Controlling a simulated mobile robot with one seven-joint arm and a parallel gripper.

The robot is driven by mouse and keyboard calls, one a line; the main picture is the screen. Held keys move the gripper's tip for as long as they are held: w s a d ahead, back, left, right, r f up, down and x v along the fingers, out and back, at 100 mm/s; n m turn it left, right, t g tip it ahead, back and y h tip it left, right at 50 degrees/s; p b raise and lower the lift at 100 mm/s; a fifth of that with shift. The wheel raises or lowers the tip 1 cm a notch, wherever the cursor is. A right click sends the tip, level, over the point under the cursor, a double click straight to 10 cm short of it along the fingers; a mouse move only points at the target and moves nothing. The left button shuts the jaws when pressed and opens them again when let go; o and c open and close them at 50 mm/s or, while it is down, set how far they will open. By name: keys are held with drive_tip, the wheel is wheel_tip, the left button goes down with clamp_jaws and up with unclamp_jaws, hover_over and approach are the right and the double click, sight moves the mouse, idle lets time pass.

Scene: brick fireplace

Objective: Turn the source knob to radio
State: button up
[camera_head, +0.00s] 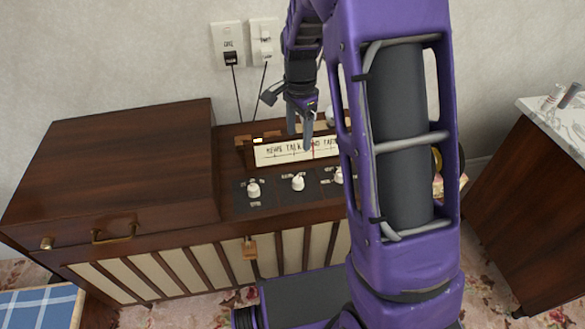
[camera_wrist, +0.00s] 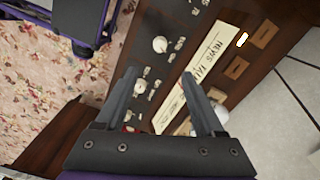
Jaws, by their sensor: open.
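The radio console (camera_head: 232,205) is dark wood with a lit paper dial strip (camera_head: 285,152) and a row of white knobs below it. In the head view I see a left knob (camera_head: 253,188), a middle knob (camera_head: 297,182) and a right knob (camera_head: 339,175) partly behind my arm. Their labels are too small to read, so I cannot tell which is the source knob. My gripper (camera_head: 303,138) is open and empty above the dial strip. In the wrist view my gripper (camera_wrist: 160,75) has its fingers spread, with one knob (camera_wrist: 160,45) beyond the tips and another (camera_wrist: 140,87) between the fingers.
A closed wooden lid (camera_head: 120,160) fills the console's left side. Wall plates (camera_head: 228,45) with cords are behind it. A marble-topped cabinet (camera_head: 525,180) stands at the right. A blue checked cloth (camera_head: 40,308) is at the lower left. My arm hides the console's right side.

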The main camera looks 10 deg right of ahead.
sight(298, 179)
wheel_tip(298, 179, down, 17)
drive_tip(key=shift+r+b, duration=0.1)
drive_tip(key=shift+b, duration=1.15)
clamp_jaws()
